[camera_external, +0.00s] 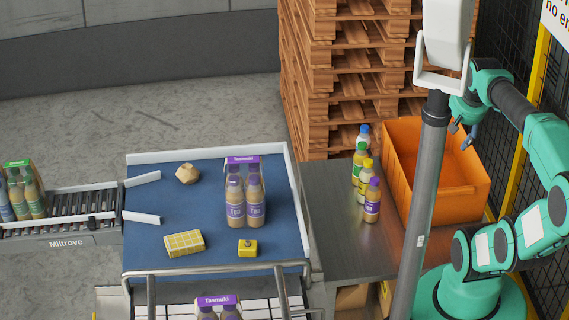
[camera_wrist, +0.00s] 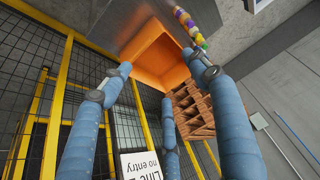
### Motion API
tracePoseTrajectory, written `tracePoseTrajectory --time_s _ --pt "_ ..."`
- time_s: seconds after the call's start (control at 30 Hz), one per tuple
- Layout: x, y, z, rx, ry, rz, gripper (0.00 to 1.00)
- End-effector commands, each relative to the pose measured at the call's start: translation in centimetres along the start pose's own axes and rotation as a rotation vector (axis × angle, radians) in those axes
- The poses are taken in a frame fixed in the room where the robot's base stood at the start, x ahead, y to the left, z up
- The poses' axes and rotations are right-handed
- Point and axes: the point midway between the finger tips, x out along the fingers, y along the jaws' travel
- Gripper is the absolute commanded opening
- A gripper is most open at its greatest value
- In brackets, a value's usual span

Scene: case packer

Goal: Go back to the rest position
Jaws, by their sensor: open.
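My gripper (camera_external: 461,131) is up at the right, in front of the top of the orange crate (camera_external: 400,186) in the external view. Its fingers are spread with nothing between them. In the wrist view the blue fingers of my gripper (camera_wrist: 168,72) stand apart, and the orange crate (camera_wrist: 149,74) shows beyond them. The part of the crate's inside that I can see looks empty. My arm is bent over at the right side, clear of the table surface.
Several bottles (camera_external: 371,203) stand on the steel table (camera_external: 340,250) left of the crate. A blue conveyor deck (camera_external: 205,205) holds a Tasmuki bottle pack (camera_external: 245,195), a yellow block and other small items. Wooden pallets (camera_external: 305,80) rise behind. A yellow-framed fence (camera_external: 515,180) is close at right.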

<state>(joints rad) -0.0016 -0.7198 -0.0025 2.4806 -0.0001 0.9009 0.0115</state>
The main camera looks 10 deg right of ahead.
Motion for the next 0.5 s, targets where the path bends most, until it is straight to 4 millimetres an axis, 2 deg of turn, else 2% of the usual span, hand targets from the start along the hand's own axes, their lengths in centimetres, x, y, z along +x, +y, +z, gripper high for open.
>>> tracePoseTrajectory --time_s 0.17,0.5 --pt "-0.07 0.07 1.07 -0.009 0.009 0.001 0.61" --pt "-0.05 0.06 1.13 -0.01 0.009 0.001 0.61"
